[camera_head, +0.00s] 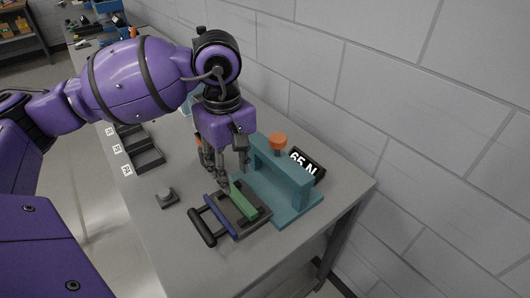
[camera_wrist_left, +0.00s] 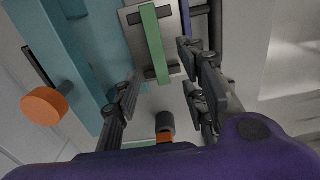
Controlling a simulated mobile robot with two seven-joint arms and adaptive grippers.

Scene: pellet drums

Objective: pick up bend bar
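A green bar (camera_head: 250,200) lies on a small grey plate beside the teal press; in the left wrist view the green bar (camera_wrist_left: 153,45) rests across dark supports. A blue bar (camera_head: 220,217) and a thicker black bar (camera_head: 203,228) lie parallel to it on its left. Which one is called the bend bar cannot be told. My left gripper (camera_head: 232,182) hangs just above and behind the bars, fingers down. In the left wrist view its fingers (camera_wrist_left: 167,80) are spread with nothing between them. My right gripper is out of view.
The teal press (camera_head: 292,187) with an orange knob (camera_head: 279,142) stands right of the bars. Behind it is a black "65 N" display (camera_head: 307,165). A small grey block (camera_head: 166,197) and dark trays (camera_head: 145,152) are at left. A block wall runs along the table's far right.

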